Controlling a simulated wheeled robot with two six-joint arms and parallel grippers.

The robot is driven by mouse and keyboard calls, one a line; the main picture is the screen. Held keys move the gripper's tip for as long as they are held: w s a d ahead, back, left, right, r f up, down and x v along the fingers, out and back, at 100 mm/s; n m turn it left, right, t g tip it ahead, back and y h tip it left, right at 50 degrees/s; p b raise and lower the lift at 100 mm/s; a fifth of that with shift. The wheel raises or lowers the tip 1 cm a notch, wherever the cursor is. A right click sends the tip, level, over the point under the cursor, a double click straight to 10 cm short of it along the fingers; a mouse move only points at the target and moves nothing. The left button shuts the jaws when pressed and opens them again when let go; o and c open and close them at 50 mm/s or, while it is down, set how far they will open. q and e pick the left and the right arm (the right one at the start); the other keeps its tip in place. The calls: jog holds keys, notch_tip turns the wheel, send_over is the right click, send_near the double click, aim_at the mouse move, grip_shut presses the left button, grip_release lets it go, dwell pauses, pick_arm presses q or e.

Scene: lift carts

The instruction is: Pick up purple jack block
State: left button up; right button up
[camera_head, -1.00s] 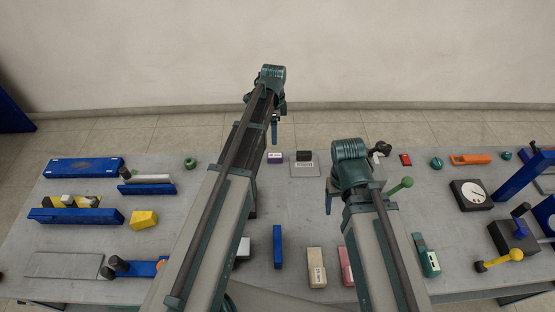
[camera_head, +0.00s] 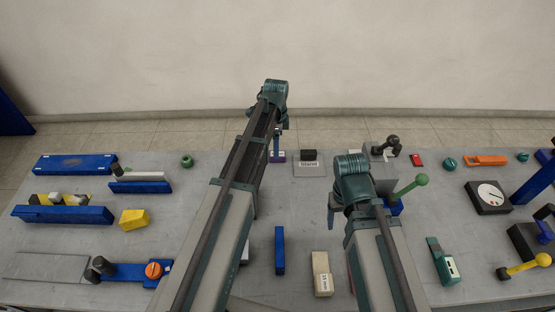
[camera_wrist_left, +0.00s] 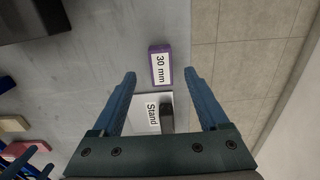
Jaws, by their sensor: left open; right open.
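The purple jack block (camera_wrist_left: 160,64) lies on the table with a white "30 mm" label facing up, seen in the left wrist view. In the head view the purple block (camera_head: 277,158) is partly hidden by my left gripper (camera_head: 277,147). That gripper is open and empty. In the left wrist view, the left gripper's fingertips (camera_wrist_left: 160,80) frame the block's near end, one on each side, with gaps. Its height above the block is hard to tell. My right gripper (camera_head: 333,212) is open, in front of the stand.
A plate labelled "Stand" (camera_head: 310,169) with a dark block on it is right beside the purple block. A blue bar (camera_head: 280,250) and a beige block (camera_head: 322,273) lie nearer me. A green-knobbed lever (camera_head: 421,180) stands by my right gripper. The table's far edge is close behind the purple block.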

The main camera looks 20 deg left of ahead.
pick_arm(q)
notch_tip(320, 180, down, 4)
jog(key=b, duration=0.3)
jog(key=shift+a+f, duration=0.1)
jog(key=shift+a, duration=0.05)
pick_arm(e)
notch_tip(320, 180, down, 4)
jog(key=shift+f, duration=0.1)
pick_arm(q)
grip_shut()
